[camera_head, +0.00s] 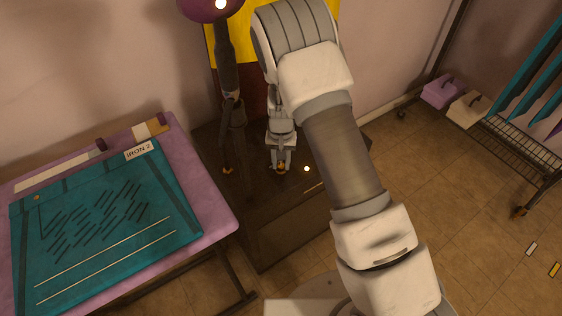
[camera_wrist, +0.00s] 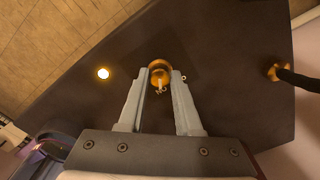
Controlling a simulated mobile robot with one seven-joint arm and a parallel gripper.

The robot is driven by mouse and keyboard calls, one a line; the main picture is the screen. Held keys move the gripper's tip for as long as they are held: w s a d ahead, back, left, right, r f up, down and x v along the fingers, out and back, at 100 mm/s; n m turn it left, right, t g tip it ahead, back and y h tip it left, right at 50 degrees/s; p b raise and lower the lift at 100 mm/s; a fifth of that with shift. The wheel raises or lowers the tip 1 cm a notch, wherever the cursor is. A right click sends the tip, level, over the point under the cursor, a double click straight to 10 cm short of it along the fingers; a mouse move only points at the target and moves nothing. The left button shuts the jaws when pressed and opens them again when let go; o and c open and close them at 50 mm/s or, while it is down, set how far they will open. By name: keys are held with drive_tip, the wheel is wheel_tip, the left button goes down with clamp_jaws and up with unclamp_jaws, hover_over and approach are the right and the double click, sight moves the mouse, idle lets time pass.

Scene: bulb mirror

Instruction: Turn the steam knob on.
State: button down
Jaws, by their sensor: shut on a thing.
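The steam knob (camera_wrist: 159,66) is a small round orange-gold knob with a pale pointer, on the dark top of a brown cabinet (camera_wrist: 215,60). My gripper (camera_wrist: 160,80) has its two grey fingers on either side of the knob and is shut on it. In the head view my gripper (camera_head: 281,167) points down at the cabinet top, and only a little orange of the knob shows between the fingers. A round lamp (camera_head: 307,168) glows on the cabinet top beside the knob; it also shows in the wrist view (camera_wrist: 103,73).
A dark upright post (camera_head: 226,65) with an orange foot stands left of my gripper. A purple table (camera_head: 215,195) with a teal board (camera_head: 110,230) labelled "IRON 2" is at the left. A wheeled rack (camera_head: 520,150) stands at the right. Floor between is mostly clear.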

drive_tip(key=c, duration=0.6)
unclamp_jaws()
wheel_tip(320, 180, up, 17)
drive_tip(key=p, duration=0.3)
drive_tip(key=shift+r+p, duration=0.2)
drive_tip(key=shift+p, duration=0.1)
drive_tip(key=shift+r, duration=0.1)
wheel_tip(320, 180, up, 10)
drive_tip(key=t+p, duration=0.1)
drive_tip(key=p, duration=0.1)
hover_over(281, 165)
drive_tip(key=s+d, duration=0.2)
drive_tip(key=d, duration=0.1)
drive_tip(key=s+d+r+t+y+p, duration=0.1)
drive_tip(key=s+d+r+p, duration=0.35)
drive_tip(key=r, duration=0.65)
drive_tip(key=s+d+r+t+p, duration=0.1)
drive_tip(key=s+d+r, duration=0.2)
drive_tip(key=s+r, duration=0.3)
drive_tip(key=s+d+r+t+h+p, duration=0.1)
drive_tip(key=s+d+r, duration=0.3)
drive_tip(key=s, duration=0.8)
drive_tip(key=shift+s+r+n+t+p, duration=0.4)
drive_tip(key=shift+r+t+p, duration=0.4)
drive_tip(key=shift+r, duration=0.15)
